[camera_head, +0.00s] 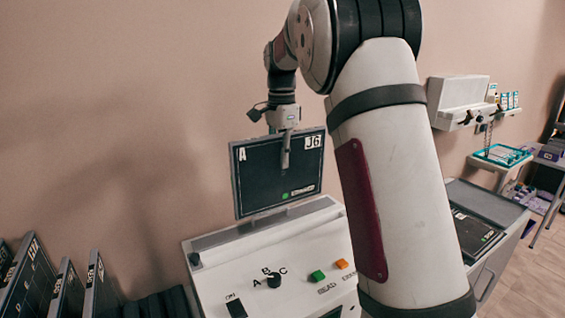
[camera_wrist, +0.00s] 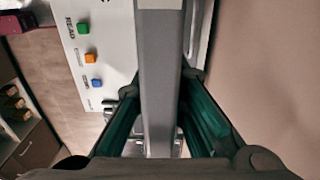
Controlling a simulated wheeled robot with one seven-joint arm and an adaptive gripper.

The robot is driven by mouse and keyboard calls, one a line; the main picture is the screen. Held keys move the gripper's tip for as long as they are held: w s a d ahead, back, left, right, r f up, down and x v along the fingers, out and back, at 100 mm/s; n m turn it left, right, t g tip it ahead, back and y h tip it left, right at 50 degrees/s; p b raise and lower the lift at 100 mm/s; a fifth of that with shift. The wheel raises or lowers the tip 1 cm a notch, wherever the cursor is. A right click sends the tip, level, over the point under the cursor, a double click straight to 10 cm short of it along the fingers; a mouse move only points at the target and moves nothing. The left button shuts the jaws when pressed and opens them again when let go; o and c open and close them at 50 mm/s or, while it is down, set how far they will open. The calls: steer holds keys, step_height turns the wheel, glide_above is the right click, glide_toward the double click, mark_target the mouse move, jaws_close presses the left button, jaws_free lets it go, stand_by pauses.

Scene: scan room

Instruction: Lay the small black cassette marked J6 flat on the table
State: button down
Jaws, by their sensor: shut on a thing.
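The black cassette marked J6 (camera_head: 262,182) stands upright at the top of the white reader console. Its face shows an A, the J6 label and a small green dot. My gripper (camera_head: 286,157) is shut on its top edge from above. In the wrist view the cassette's grey edge (camera_wrist: 160,60) runs between the two teal-padded fingers of my gripper (camera_wrist: 158,100). I cannot tell whether its lower edge sits in the console's slot or just above it. A pale table (camera_head: 505,212) at the right is partly hidden by my arm.
The white console (camera_head: 225,262) has a knob (camera_head: 273,280), a green button (camera_head: 318,275) and an orange button (camera_head: 342,264). Several dark cassettes (camera_head: 28,278) stand at the lower left. A dark flat item (camera_head: 476,232) lies on the right table. A teal tray (camera_head: 502,155) is farther back.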

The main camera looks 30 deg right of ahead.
mark_target(281, 135)
steer(key=shift+r+p, duration=0.6)
steer(key=shift+r, duration=2.15)
